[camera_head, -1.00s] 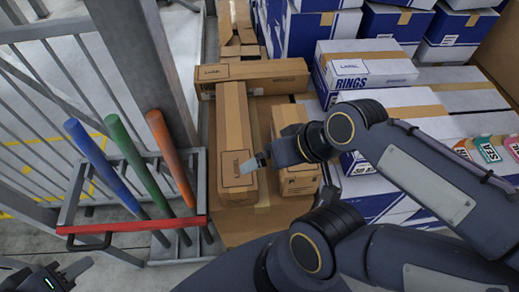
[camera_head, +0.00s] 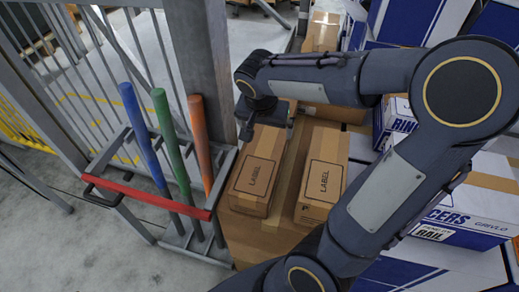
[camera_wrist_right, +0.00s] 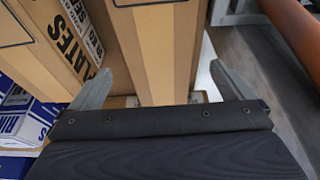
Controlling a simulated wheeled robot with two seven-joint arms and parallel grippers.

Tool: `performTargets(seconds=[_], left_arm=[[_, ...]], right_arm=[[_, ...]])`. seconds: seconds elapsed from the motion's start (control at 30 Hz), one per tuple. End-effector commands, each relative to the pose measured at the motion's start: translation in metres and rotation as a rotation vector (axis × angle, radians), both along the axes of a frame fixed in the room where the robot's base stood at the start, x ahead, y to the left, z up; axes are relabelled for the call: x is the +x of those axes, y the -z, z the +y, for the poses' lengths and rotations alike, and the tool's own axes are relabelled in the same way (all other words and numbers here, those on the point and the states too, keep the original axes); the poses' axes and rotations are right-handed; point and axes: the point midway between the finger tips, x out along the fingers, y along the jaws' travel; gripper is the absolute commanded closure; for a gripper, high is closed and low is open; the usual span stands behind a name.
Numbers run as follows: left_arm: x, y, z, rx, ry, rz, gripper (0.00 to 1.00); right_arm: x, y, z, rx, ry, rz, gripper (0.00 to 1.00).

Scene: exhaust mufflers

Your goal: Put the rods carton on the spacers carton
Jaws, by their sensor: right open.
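Two long brown cartons with printed labels lie side by side. No name is readable on the left one (camera_head: 250,187), so I cannot confirm it is the rods carton. A blue-and-white carton (camera_head: 470,222), partly hidden by my right arm, shows "CERS" and fits the spacers carton. My right gripper (camera_head: 266,127) is over the far part of the left brown carton. In the right wrist view its open fingers (camera_wrist_right: 160,70) stand on either side of a brown carton (camera_wrist_right: 158,45) with a lighter tape strip. My left gripper is out of view.
The right brown carton (camera_head: 322,178) lies close beside; "PLATES" shows on a neighbouring carton (camera_wrist_right: 78,28) in the wrist view. A rings carton (camera_head: 398,118) is behind my arm. A rack with a red bar (camera_head: 150,196) holds blue, green and orange rods at left.

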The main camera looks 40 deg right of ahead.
Motion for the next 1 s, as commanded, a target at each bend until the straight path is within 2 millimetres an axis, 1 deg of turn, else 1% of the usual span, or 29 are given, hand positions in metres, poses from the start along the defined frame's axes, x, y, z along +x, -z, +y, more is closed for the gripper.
performTargets(seconds=[0.3, 0.4, 0.57, 0.83, 1.0], left_arm=[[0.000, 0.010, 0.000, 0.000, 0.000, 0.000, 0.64], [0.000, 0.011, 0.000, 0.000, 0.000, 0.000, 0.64], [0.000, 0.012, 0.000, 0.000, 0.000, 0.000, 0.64], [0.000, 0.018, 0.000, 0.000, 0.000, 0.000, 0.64], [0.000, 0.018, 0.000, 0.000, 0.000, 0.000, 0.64]], right_arm=[[0.009, 0.050, -0.012, -0.002, 0.006, 0.006, 0.00], [0.011, 0.060, -0.015, -0.001, 0.006, 0.003, 0.00], [0.013, 0.069, -0.018, -0.001, 0.005, 0.003, 0.00], [0.019, 0.106, -0.030, -0.001, 0.004, 0.004, 0.00], [0.021, 0.113, -0.032, 0.000, 0.004, 0.000, 0.00]])
